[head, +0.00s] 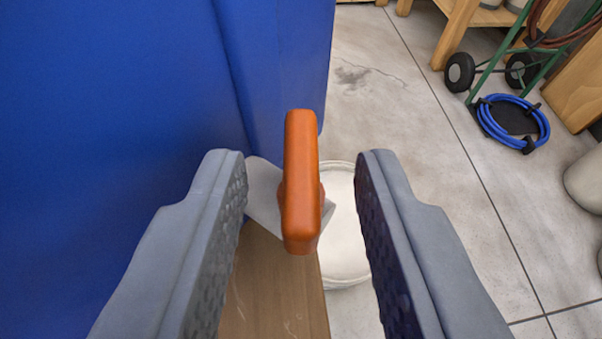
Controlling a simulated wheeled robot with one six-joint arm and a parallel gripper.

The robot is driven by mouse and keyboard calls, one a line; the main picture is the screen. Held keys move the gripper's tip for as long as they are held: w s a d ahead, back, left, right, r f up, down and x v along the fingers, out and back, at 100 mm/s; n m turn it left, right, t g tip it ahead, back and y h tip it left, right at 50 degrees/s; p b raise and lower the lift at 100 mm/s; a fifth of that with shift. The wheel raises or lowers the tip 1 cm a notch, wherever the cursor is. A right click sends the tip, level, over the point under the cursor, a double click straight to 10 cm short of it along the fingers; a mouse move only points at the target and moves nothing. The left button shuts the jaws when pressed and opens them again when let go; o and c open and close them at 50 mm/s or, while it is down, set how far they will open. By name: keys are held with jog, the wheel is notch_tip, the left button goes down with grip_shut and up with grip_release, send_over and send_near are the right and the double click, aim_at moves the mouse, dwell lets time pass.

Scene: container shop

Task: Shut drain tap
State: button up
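The drain tap's orange handle (300,185) stands out in the middle of the head view, its long side running up and down in the picture. Its pale grey body (264,190) shows partly behind the handle, at the side of a blue container (120,100). My gripper (307,170) is open, with one grey finger on each side of the handle. The handle hides much of the tap body.
A white round bucket (345,235) stands on the floor below the tap. A wooden surface (270,290) lies under the tap. A green hand truck (500,70) and a coiled blue hose (540,125) are at upper right. The concrete floor (420,190) between is clear.

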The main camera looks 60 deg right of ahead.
grip_shut()
jog(key=shift+w+m+h, duration=0.15)
jog(key=shift+m+h, duration=0.15)
jog(key=shift+w+a+m+g+h, duration=0.15)
jog(key=shift+m+g+h, duration=0.35)
jog(key=shift+m+g, duration=0.8)
